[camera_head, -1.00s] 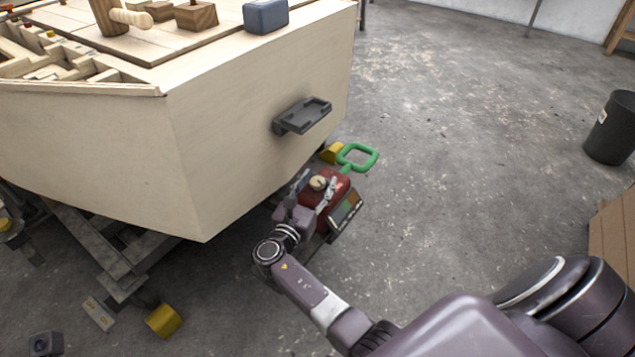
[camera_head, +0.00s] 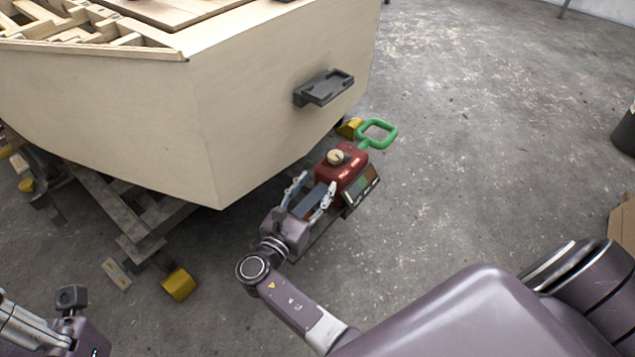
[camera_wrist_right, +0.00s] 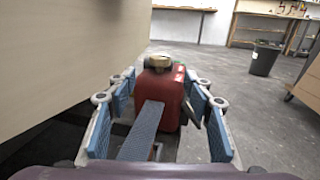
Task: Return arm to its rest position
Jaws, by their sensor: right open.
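My right gripper (camera_head: 308,197) is low beside the pale plywood hull. Its blue-padded fingers are spread apart, also in the right wrist view (camera_wrist_right: 165,110). A flat grey bar (camera_wrist_right: 141,130) runs between the fingers, with gaps on both sides. Just beyond the fingertips stands a red can (camera_head: 347,174) with a tan cap, also in the wrist view (camera_wrist_right: 168,92). The fingers do not appear closed on it. Part of my left arm shows at the bottom left; its fingers cannot be made out.
The plywood hull (camera_head: 260,115) with a black bracket (camera_head: 325,88) rises left of the gripper. A green loop handle (camera_head: 377,134) and yellow block (camera_head: 350,128) are behind the can. Another yellow block (camera_head: 179,284) lies near the hull's supports.

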